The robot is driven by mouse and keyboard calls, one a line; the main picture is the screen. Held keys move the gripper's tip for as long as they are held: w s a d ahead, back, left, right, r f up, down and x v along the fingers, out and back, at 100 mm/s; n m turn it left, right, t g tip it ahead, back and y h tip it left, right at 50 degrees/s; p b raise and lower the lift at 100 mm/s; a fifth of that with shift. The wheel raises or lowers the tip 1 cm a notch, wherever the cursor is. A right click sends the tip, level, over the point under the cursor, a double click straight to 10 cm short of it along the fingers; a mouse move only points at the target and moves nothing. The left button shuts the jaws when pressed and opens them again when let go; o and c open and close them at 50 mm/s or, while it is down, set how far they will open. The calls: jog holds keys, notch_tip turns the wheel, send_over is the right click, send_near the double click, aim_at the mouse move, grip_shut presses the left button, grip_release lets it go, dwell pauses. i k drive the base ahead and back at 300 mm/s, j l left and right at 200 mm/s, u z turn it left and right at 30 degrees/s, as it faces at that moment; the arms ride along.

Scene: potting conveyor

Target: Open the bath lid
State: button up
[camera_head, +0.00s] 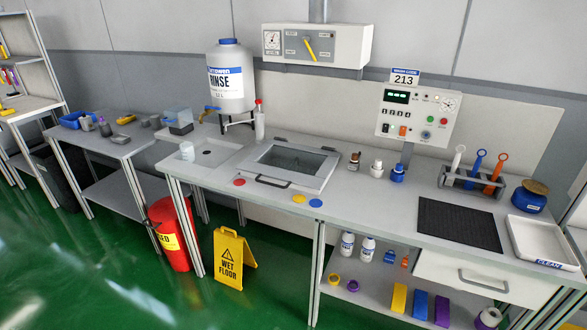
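The bath is set into the bench top in the middle of the view. Its lid (315,180) is a light grey frame around a dark see-through pane, and it lies flat over the bath, looking closed. A dark bar handle (272,182) runs along the lid's front edge. My gripper is not in view, and nothing of my arm shows near the lid.
Red, yellow and blue discs (316,203) lie along the bench front. Small bottles (376,166) stand right of the bath, a squirt bottle (259,122) behind it. A control panel (415,115) rises behind. A wet-floor sign (234,262) and red bin (172,235) stand below.

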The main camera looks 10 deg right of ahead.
aim_at(317, 182)
jog(key=i+z, duration=0.1)
jog(key=i, duration=0.95)
jog(key=i+j, duration=0.2)
jog(key=i, duration=0.85)
jog(key=k+j+z, duration=0.15)
jog(key=k+z, duration=0.2)
jog(key=k, duration=0.25)
